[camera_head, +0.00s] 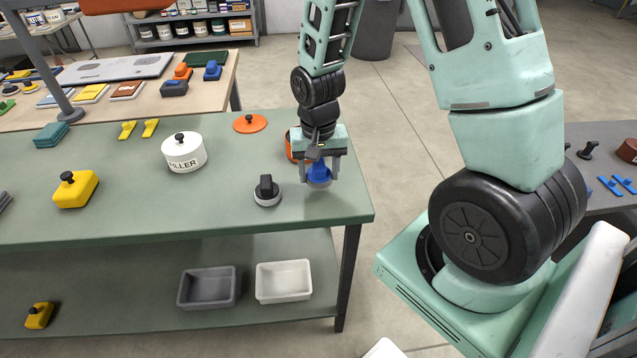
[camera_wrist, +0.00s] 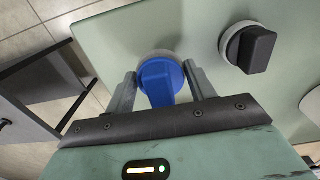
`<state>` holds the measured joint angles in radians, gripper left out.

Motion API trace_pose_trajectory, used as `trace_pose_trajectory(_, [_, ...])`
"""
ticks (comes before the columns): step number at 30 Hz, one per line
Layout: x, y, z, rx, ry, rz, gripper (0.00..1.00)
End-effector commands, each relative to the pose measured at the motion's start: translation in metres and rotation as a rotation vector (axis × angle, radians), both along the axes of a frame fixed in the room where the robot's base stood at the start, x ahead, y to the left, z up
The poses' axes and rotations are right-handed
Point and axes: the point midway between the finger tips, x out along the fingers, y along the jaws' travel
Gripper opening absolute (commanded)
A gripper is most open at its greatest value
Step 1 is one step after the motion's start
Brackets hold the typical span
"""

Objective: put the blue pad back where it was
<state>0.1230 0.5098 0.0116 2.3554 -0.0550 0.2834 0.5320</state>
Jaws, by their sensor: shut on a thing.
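The blue pad (camera_head: 319,173) has a blue grip on a pale round disc. My gripper (camera_head: 319,178) is shut on it, with one finger on each side, near the right end of the green table. The pad also shows between the fingers in the wrist view (camera_wrist: 160,80). Its disc is at or just above the tabletop; I cannot tell whether it touches. A similar pad with a black grip (camera_head: 267,188) stands on the table just left of it, and to its right in the wrist view (camera_wrist: 250,48).
An orange container (camera_head: 292,146) stands close behind my gripper, partly hidden by it. An orange lid (camera_head: 250,123), a white filler pot (camera_head: 184,154) and a yellow block (camera_head: 75,190) are further left. The green table's (camera_head: 150,215) right edge is close. Its front middle is clear.

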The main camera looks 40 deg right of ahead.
Motion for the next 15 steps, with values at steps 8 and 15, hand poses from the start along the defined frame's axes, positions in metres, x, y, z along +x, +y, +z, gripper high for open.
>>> trace_pose_trajectory(8, [-0.001, 0.0, -0.036, 0.0, 0.002, 0.001, 0.33])
trace_pose_trajectory(15, [0.0, 0.0, -0.04, 0.0, 0.0, 0.0, 0.33])
